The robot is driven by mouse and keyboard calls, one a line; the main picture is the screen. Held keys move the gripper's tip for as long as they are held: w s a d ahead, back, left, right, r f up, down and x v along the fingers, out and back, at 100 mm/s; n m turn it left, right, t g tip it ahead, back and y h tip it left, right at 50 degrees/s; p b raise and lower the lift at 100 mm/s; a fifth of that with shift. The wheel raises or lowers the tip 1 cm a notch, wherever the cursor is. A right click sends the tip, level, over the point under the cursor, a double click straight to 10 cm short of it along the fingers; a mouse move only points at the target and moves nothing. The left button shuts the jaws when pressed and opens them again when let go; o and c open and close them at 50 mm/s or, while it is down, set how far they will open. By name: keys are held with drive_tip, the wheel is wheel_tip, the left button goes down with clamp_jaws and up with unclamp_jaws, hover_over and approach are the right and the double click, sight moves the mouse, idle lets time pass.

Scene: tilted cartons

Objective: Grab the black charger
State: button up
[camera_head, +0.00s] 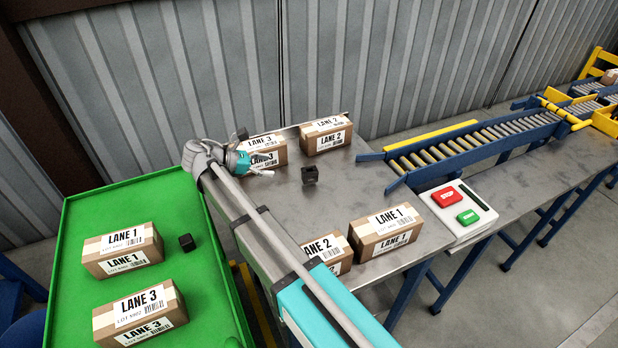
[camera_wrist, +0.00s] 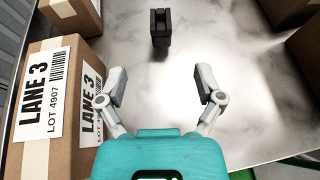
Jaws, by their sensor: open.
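A small black block-like object, seemingly the charger (camera_head: 309,174), stands on the steel table to the right of my gripper (camera_head: 262,173). In the wrist view the black charger (camera_wrist: 160,30) is ahead of the fingers, near the top edge, with a slot-like detail on it. My gripper (camera_wrist: 160,90) is open and empty, its two fingers apart with bare table between them. A second small black cube (camera_head: 187,242) lies on the green tray; I cannot tell its exact kind.
A LANE 3 carton (camera_head: 266,152) stands close beside my gripper, on the left in the wrist view (camera_wrist: 50,115). A LANE 2 carton (camera_head: 326,136) is behind the charger. More cartons line the table's front. A button panel (camera_head: 458,212) and roller conveyor (camera_head: 470,142) are right.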

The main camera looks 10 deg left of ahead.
sight(304, 170)
drive_tip(key=shift+b+x, duration=0.95)
drive_tip(key=shift+x, duration=2.15)
drive_tip(key=shift+w, duration=0.1)
drive_tip(key=b+x, duration=0.2)
drive_tip(key=x, duration=0.2)
drive_tip(key=shift+f, duration=0.2)
drive_tip(key=shift+w+d+f, duration=0.1)
drive_tip(key=shift+w+d, duration=0.05)
drive_tip(key=shift+d, duration=0.3)
drive_tip(key=shift+c, duration=0.3)
clamp_jaws()
